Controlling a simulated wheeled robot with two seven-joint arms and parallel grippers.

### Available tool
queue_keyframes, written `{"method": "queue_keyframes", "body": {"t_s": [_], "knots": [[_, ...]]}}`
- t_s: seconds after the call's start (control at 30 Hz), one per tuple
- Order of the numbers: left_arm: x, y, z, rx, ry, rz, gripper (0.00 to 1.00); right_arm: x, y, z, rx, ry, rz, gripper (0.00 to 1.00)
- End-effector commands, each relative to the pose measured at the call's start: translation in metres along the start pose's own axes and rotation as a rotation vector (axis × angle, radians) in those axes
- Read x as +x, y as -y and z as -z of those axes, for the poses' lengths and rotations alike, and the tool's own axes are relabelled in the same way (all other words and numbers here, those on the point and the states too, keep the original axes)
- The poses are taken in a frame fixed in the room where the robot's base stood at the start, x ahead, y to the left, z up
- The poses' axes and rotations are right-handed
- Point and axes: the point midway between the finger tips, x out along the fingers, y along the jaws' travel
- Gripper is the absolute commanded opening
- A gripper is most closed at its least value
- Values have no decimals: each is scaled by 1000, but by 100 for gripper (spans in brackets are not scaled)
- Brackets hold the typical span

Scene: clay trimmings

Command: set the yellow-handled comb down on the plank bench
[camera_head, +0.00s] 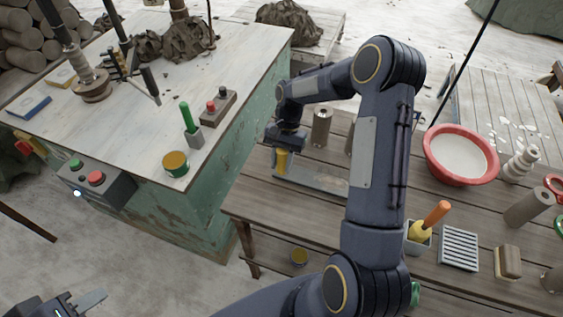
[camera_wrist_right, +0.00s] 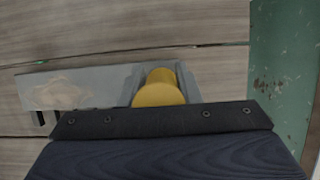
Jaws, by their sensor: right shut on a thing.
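The comb's yellow handle (camera_head: 281,160) stands upright at the left end of a long grey plate (camera_head: 318,179), above or on the plank bench (camera_head: 270,204). My right gripper (camera_head: 283,149) is shut on the handle from above. In the right wrist view the handle (camera_wrist_right: 160,90) sits between the grey fingers. The plate (camera_wrist_right: 70,88) there has a tan smear and dark tooth-like marks at its left end. I cannot tell if it touches the planks. My left gripper (camera_head: 88,303) is partly in view at the bottom left, empty; its opening is unclear.
A green cabinet (camera_head: 215,140) stands left of the bench. On the bench, a brown cylinder (camera_head: 321,127) stands behind the plate; a red basin (camera_head: 460,155), a cup with an orange-handled tool (camera_head: 432,218) and a slotted grey block (camera_head: 459,248) lie to the right. Bare planks lie in front.

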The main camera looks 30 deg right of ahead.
Motion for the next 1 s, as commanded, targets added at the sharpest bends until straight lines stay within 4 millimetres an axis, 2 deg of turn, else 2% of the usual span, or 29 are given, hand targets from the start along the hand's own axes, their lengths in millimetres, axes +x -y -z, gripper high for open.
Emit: {"method": "queue_keyframes", "body": {"t_s": [0.1,0.43,0.47,0.6,0.87,1.0], "knots": [[-1,0,0,0,0,0,36,8,0,3,-1,0,0,0],[2,1,-1,0,0,0,36,12,0,5,-2,0,0,0],[1,1,-1,0,0,0,36,11,0,4,-2,0,1,34],[1,0,0,0,0,0,36,11,0,4,-2,0,0,52],[1,0,0,0,0,0,36,10,0,4,-1,0,0,52],[0,0,0,0,0,0,36,2,0,4,-1,-3,1,52]]}}
